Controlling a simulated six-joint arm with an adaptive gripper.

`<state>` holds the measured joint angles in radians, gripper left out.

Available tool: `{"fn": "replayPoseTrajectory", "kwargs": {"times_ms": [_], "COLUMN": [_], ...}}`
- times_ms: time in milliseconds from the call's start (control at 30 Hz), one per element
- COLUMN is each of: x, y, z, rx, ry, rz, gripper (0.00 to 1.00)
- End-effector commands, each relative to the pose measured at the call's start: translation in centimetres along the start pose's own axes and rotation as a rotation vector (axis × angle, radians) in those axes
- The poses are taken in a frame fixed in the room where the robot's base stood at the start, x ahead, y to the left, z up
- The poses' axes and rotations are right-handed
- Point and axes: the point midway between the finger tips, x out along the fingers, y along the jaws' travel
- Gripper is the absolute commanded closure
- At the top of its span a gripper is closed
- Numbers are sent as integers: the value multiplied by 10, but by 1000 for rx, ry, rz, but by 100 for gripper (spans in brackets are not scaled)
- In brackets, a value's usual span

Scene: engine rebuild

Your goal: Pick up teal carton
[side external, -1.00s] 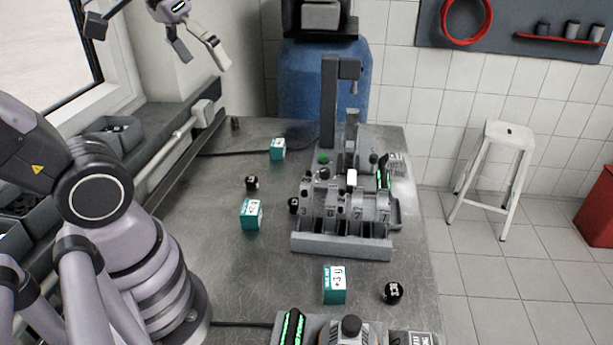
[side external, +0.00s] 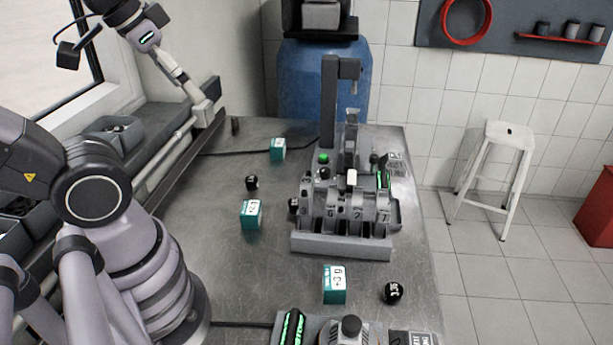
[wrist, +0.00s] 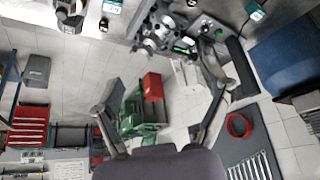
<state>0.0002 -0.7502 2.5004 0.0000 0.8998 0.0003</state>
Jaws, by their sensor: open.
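Three teal cartons with white labels stand on the metal bench in the side external view. One carton (side external: 278,149) is at the back, one carton (side external: 250,214) is left of the engine block, and one carton (side external: 334,284) is in front of it. The frames do not show which one the task means. My gripper (side external: 194,84) is open and empty, high at the back left, apart from all cartons. In the wrist view my gripper (wrist: 160,72) has its fingers spread with nothing between them. Parts of two teal cartons (wrist: 112,6) (wrist: 257,15) show at the top edge.
The grey engine block fixture (side external: 340,245) with a tall post fills the bench middle. Black balls (side external: 252,183) (side external: 393,293) lie near the cartons. A control box (side external: 350,328) is at the front edge. Grey bins (side external: 112,135) line the left. The bench's left middle is fairly clear.

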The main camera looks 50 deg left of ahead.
Motion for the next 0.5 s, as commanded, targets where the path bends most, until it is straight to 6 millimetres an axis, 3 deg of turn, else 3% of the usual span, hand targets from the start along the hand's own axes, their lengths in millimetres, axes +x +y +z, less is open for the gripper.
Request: {"fn": "replayPoseTrajectory", "kwargs": {"times_ms": [167, 267, 500], "x": [2, 14, 66], "y": [-1, -4, -27], "z": [0, 4, 27], "rx": [2, 20, 171], "ry": [-15, -97, -546], "rz": [-4, -27, -223], "gripper": [22, 22, 22]}}
